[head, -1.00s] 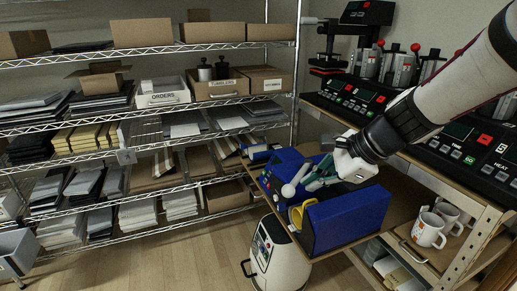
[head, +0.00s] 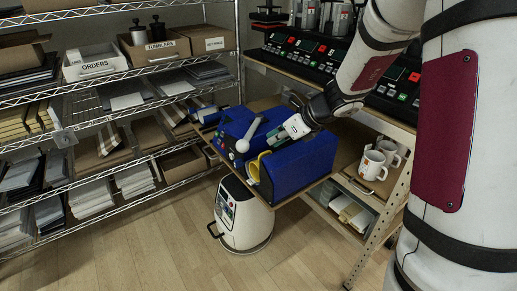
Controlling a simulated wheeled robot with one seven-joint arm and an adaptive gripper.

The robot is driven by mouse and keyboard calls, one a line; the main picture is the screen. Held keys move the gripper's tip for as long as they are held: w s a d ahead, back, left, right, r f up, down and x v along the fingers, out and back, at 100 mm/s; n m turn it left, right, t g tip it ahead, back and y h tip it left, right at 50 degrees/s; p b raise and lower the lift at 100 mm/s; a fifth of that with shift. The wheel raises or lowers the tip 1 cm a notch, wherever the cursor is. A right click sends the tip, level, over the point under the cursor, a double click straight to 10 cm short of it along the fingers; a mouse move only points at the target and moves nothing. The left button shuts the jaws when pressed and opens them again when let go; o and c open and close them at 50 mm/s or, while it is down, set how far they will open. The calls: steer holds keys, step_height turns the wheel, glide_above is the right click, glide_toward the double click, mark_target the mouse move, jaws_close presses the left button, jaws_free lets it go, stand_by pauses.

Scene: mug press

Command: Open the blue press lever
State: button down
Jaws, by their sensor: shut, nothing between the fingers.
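The blue mug press (head: 300,166) stands on a low wooden shelf beside the bench. Its lever (head: 251,131) is a pale rod with a round white knob at its lower left end, slanting up and to the right. A yellow mug-like object (head: 254,168) sits at the front of the press, partly hidden by the blue housing. My gripper (head: 273,138) is shut and empty. Its teal-grey fingers are over the press, just right of the lever; I cannot tell whether they touch it.
White mugs (head: 372,164) stand on the shelf to the right. A rounded white machine (head: 243,216) stands on the floor below the press. A wire rack (head: 120,125) with boxes and stacks fills the left. The wooden floor in front is clear.

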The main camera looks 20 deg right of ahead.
steer(key=b+x, duration=0.1)
steer(key=x, duration=0.9)
steer(key=shift+b, duration=0.35)
steer(key=shift+a, duration=0.2)
steer(key=w+a+m+t+h+b, duration=0.1)
steer(key=w+a+m+h+b, duration=0.4)
steer(key=w+a+m+b, duration=0.3)
steer(key=w+a+b, duration=0.1)
steer(key=a, duration=0.2)
steer(key=shift+w+a+t+h, duration=0.25)
steer(key=shift+w+t+h, duration=0.05)
steer(key=shift+w+t, duration=0.1)
steer(key=shift+w+r, duration=0.1)
steer(key=shift+r, duration=0.1)
steer(key=shift+r, duration=0.15)
